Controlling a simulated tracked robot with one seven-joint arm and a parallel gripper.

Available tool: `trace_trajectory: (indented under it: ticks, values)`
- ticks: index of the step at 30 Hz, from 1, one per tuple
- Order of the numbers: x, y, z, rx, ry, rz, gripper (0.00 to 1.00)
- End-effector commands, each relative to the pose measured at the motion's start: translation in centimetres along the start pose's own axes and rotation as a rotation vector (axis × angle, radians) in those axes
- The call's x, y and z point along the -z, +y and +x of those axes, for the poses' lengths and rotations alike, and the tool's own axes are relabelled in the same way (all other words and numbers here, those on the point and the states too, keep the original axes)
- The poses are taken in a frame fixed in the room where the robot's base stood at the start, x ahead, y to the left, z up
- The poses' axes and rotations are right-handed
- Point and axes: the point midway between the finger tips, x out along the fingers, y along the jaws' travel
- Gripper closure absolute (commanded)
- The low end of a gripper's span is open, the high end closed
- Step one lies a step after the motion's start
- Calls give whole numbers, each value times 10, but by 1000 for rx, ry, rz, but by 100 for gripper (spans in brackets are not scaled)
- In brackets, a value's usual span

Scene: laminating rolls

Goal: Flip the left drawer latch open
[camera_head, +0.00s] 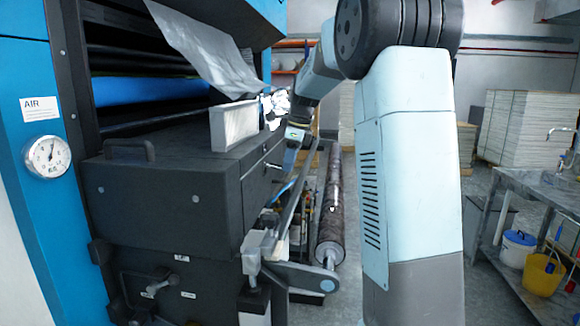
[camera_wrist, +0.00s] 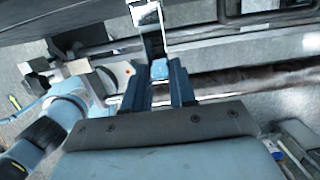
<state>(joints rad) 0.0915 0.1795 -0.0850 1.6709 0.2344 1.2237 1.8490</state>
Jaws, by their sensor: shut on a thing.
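The dark drawer unit (camera_head: 165,205) sits in the machine's lower front, its side face turned toward my arm. My gripper (camera_head: 290,150) is at that side face, near its far end. In the wrist view, my gripper (camera_wrist: 160,80) has its two dark fingers on either side of a narrow silver latch (camera_wrist: 147,17) with a small blue end (camera_wrist: 160,68). It is shut on this latch, which runs up from between the fingertips toward the dark drawer edge.
A long patterned roll (camera_head: 332,205) lies beside the machine, below and beyond my gripper. A white box (camera_head: 234,125) stands on the drawer unit under a hanging clear sheet (camera_head: 208,52). A metal table (camera_head: 530,195) with buckets stands at right. Floor between is open.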

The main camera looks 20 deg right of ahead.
Motion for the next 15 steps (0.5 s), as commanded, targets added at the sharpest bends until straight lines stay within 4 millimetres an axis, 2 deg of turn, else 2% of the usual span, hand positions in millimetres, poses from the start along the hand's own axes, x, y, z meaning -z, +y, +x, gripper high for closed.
trace_trajectory:
  ticks: [15]
  values:
    - [-4, -1, -4, 3, 59, -1, 100]
